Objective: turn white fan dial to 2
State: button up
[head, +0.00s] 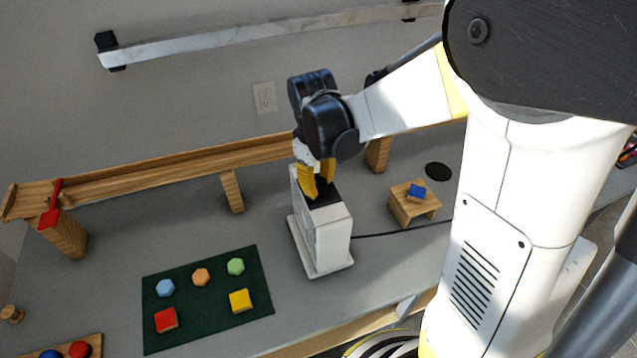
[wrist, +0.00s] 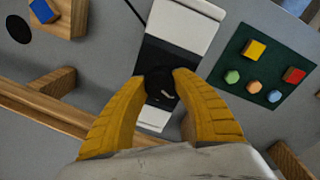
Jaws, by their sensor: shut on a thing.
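The white fan (head: 326,233) is a boxy white unit with a dark top panel, standing upright on the grey table. It also shows in the wrist view (wrist: 186,32). Its round black dial (wrist: 160,84) has a small pale mark and sits on the dark panel. My gripper (head: 318,184) points down from above at the top of the fan. In the wrist view its yellow fingers (wrist: 161,78) are shut on the dial, one on each side. In the head view the fingers hide most of the dial. I cannot read any numbers around the dial.
A green mat (head: 205,305) with coloured hexagons and blocks lies left of the fan. A small wooden stand (head: 412,207) with a blue block is to the right, near a black disc (head: 438,171). A wooden ramp (head: 150,185) runs behind. A dark cable leaves the fan rightward.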

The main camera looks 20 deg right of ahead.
aim_at(315, 182)
jog(key=m, duration=0.5)
jog(key=shift+m, duration=0.3)
jog(key=m, duration=0.5)
jog(key=shift+g+b, duration=0.3)
jog(key=shift+b, duration=0.05)
jog(key=shift+m, duration=0.3)
jog(key=o, duration=1.2)
jog(key=r, duration=1.2)
jog(key=shift+w+a, duration=0.2)
jog(key=shift+a, duration=0.2)
